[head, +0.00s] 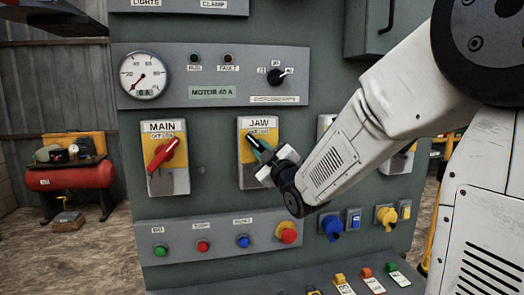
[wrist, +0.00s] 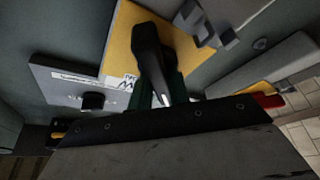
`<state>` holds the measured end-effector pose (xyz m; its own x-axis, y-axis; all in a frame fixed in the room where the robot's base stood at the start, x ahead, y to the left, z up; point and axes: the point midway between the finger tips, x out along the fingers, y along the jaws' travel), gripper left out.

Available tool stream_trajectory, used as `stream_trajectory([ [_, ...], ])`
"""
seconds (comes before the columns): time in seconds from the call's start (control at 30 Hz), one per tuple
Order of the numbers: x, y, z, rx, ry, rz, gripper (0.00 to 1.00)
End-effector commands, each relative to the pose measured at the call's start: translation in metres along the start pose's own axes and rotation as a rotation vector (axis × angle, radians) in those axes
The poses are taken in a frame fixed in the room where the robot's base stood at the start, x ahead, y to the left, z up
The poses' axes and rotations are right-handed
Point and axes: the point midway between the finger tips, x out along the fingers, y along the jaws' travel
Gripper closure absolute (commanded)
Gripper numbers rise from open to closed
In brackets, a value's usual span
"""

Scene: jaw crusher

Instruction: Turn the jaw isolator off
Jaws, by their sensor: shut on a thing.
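The jaw isolator (head: 246,176) is a grey box with a yellow plate and a JAW label, at the middle of the panel in the head view. Its yellow plate also shows in the wrist view (wrist: 122,40). Its black handle (wrist: 148,45) has a pale stripe near its tip and stands out from the plate. My gripper (head: 263,152) reaches it from the lower right, with dark green fingers shut on the handle. In the wrist view, the fingers (wrist: 164,92) lie on both sides of the handle's end.
The main isolator (head: 167,160), with a red slanted handle, is to the left. Another isolator, partly hidden by my arm, is to the right. A gauge (head: 143,76) and black selector knob (head: 276,76) are above. Push buttons (head: 202,246) are below. A red compressor (head: 70,175) stands far left.

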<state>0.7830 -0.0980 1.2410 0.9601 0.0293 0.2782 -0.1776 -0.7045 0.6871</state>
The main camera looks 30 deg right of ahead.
Motion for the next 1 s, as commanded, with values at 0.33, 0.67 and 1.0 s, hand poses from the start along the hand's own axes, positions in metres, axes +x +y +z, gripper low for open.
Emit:
stream_trajectory([
  [0.33,-0.0004,-0.0010,0.0006,-0.041,-0.002,-0.019,1.00],
  [0.67,-0.0003,-0.0010,0.0005,-0.041,-0.001,-0.019,0.71],
  [1.0,-0.0003,-0.0005,0.0002,-0.040,-0.001,-0.017,0.60],
])
